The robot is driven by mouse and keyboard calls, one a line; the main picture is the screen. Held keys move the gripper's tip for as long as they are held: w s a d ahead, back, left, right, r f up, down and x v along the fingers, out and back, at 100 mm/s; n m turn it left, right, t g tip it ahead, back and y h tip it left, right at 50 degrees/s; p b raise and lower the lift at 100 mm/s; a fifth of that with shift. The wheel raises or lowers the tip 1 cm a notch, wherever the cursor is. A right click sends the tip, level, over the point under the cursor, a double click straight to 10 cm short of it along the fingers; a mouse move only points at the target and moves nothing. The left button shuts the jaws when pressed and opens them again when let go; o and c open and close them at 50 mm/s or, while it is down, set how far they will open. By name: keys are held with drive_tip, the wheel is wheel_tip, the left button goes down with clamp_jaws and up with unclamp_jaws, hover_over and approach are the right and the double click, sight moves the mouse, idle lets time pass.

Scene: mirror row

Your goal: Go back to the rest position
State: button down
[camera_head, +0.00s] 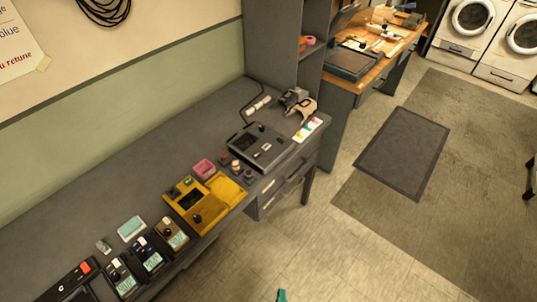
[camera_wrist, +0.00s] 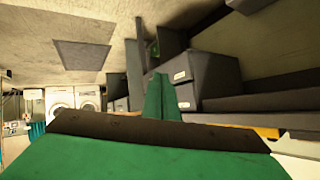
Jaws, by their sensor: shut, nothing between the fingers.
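My gripper (camera_wrist: 160,118) shows in the wrist view as green fingers with a dark edge, shut with nothing between them. In the head view only a small teal piece (camera_head: 282,295), which looks like part of my gripper, shows at the bottom edge over bare floor. It is apart from the grey bench (camera_head: 95,185). The rest of my arm is out of the head view. The wrist view is turned over, with the floor at the top and grey drawers (camera_wrist: 205,75) to the right.
A wooden-topped desk (camera_head: 378,75) and washing machines (camera_head: 472,22) stand farther back. A dark mat (camera_head: 402,152) lies on the open floor.

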drive_tip(key=s+a+r+n+t, duration=0.2)
drive_tip(key=s+r, duration=0.3)
drive_tip(key=r, duration=0.4)
drive_tip(key=s+a+r+n+t, duration=0.1)
drive_tip(key=s+a+r+n, duration=0.1)
drive_tip(key=s+r, duration=0.3)
wheel_tip(320, 180, up, 5)
drive_tip(key=shift+f+t+y, duration=0.1)
drive_tip(key=shift+t+y, duration=0.3)
